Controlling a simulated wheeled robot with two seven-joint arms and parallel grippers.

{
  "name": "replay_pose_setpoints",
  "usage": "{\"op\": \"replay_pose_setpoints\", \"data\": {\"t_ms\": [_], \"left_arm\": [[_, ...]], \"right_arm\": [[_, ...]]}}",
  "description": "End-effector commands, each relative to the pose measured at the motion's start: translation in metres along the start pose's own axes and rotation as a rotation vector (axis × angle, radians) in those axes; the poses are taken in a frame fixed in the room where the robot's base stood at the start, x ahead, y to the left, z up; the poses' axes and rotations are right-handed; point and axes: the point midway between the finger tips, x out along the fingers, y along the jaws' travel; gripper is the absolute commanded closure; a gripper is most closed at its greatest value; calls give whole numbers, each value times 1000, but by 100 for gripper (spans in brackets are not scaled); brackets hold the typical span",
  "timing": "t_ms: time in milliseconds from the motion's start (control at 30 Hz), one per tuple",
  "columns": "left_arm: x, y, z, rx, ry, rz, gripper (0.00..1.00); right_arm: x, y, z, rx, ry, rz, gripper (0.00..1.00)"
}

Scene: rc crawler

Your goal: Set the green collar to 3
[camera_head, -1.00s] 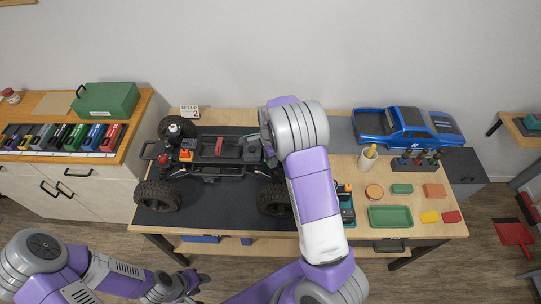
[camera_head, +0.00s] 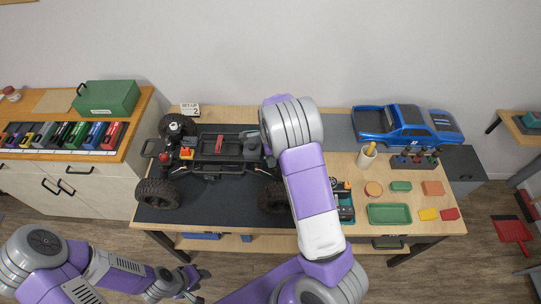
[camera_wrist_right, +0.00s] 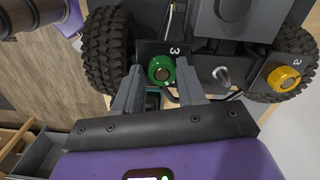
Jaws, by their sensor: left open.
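The green collar (camera_wrist_right: 160,70) sits on the dark crawler chassis in the right wrist view, beside a plate marked with a white 3. Whether the collar's own pointer lines up with a mark is too small to tell. My right gripper (camera_wrist_right: 160,80) has its two fingers apart, one on each side of the collar's near edge; contact is not clear. In the head view my right arm hides this gripper and the collar. The RC crawler (camera_head: 215,150) stands on the dark mat of the bench. My left gripper (camera_head: 190,283) is open, low in front of the bench, away from the crawler.
A yellow collar (camera_wrist_right: 283,79) sits at the right of the chassis, near another 3. A set-up card (camera_head: 190,109) reading 2 stands behind the crawler. A blue body shell (camera_head: 405,127), green tray (camera_head: 390,214) and pen cup (camera_head: 367,157) occupy the bench's right side.

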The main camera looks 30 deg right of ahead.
Motion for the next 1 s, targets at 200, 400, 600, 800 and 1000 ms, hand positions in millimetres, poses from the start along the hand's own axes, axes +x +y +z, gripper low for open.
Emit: {"op": "replay_pose_setpoints", "data": {"t_ms": [200,400,600,800,1000], "left_arm": [[0,0,0,0,0,0,56],[0,0,0,0,0,0,56],[-1,0,0,0,0,0,56],[-2,1,0,0,0,0,56],[-3,1,0,0,0,0,56]], "right_arm": [[0,-2,0,-1,0,-6,42],[-2,-2,0,-2,0,-7,42],[-29,-2,0,-3,-1,-12,42],[-62,-2,0,-3,0,-10,42],[-76,-1,0,-1,0,-6,42]]}}
